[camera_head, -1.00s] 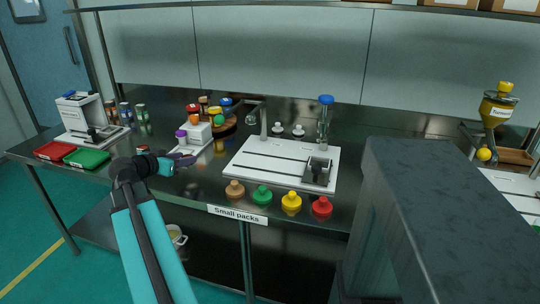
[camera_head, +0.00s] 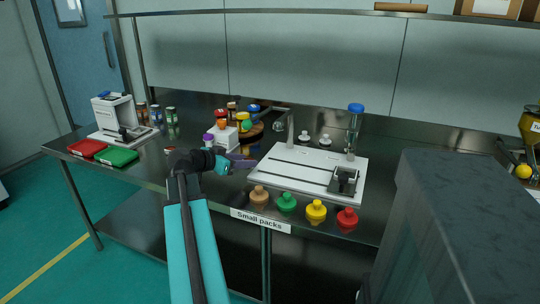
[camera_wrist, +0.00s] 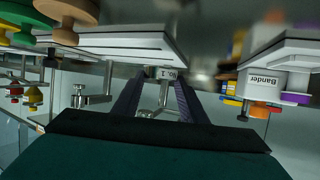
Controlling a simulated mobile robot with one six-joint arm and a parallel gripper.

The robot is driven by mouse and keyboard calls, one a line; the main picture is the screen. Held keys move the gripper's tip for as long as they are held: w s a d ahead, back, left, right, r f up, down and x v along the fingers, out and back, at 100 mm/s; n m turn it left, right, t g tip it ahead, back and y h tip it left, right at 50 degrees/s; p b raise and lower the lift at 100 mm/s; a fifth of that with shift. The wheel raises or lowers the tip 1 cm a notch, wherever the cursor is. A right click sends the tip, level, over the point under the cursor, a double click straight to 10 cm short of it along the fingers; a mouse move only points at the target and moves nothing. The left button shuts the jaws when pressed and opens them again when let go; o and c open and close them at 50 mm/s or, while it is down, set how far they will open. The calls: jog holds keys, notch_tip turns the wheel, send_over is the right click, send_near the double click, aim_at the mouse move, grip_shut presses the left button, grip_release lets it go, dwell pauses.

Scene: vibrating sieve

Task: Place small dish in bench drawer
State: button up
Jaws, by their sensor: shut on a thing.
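My gripper (camera_head: 245,162) is over the front part of the bench, just left of the white board with the tap. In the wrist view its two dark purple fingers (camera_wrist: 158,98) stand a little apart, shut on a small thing. I cannot make out what it is. A small grey part with a "NO." label shows between the fingertips, but I cannot tell whether it is held or behind them. I cannot identify a small dish or a bench drawer in either view.
The steel bench holds the white board (camera_head: 283,167), several coloured knobs such as the red one (camera_head: 347,218) at the front edge, a white box with coloured caps (camera_head: 222,138), and red (camera_head: 87,148) and green (camera_head: 117,156) trays. A "Small packs" label (camera_head: 260,220) marks the front edge.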

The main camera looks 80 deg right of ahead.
jog(key=shift+w+d+f+b, duration=0.2)
jog(key=shift+w+d, duration=0.3)
jog(key=shift+d, duration=1.9)
jog(key=shift+w+d+f+b, duration=0.1)
jog(key=shift+w+d+f, duration=0.3)
jog(key=shift+d, duration=1.95)
jog(key=shift+w+d+f+b, duration=0.1)
jog(key=shift+w+d, duration=0.5)
jog(key=shift+d, duration=1.8)
jog(key=shift+w+d, duration=0.1)
jog(key=shift+d, duration=0.45)
jog(key=shift+a+f+b, duration=0.15)
jog(key=shift+f+b, duration=0.15)
jog(key=shift+f, duration=1.5)
jog(key=o, duration=1)
jog(key=shift+f, duration=0.1)
jog(key=shift+o, duration=0.2)
jog(key=shift+r, duration=0.2)
jog(key=p+v, duration=0.1)
jog(key=v, duration=1.1)
jog(key=shift+f, duration=0.1)
